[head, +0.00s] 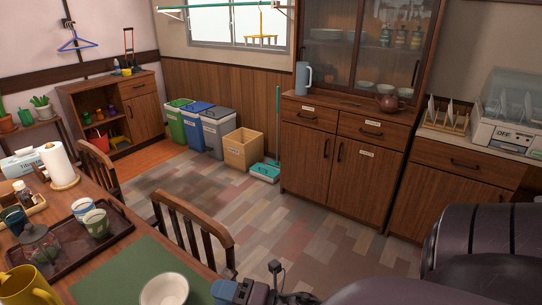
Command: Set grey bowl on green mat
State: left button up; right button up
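A pale grey-white bowl (164,289) is upright at the bottom of the head view, cut off a little by the lower edge. It appears over the green mat (125,272) on the wooden table; I cannot tell whether it touches the mat. My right gripper (226,291) comes in from the right, just right of the bowl at the table's edge. A narrow strip shows between the bowl and the gripper. The gripper's fingertips are not clear, so its opening cannot be told. My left gripper is out of view.
A dark tray (70,247) with cups and a glass pot lies left of the mat, with a yellow mug (26,287) near it. A wooden chair (190,225) stands at the table's far edge. A dish dryer (509,120) sits on the right counter.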

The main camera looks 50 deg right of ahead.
jog(key=s+f+m+g+h, duration=0.3)
jog(key=s+f+m, duration=0.2)
jog(key=m, duration=0.6)
jog(key=s+d+f+m+g+h, duration=0.1)
jog(key=s+f+m+g+h, duration=0.2)
jog(key=s+f+m, duration=0.3)
notch_tip(320, 180, down, 3)
jog(key=m, duration=0.5)
jog(key=shift+m+h, duration=0.3)
jog(key=shift+s, duration=0.1)
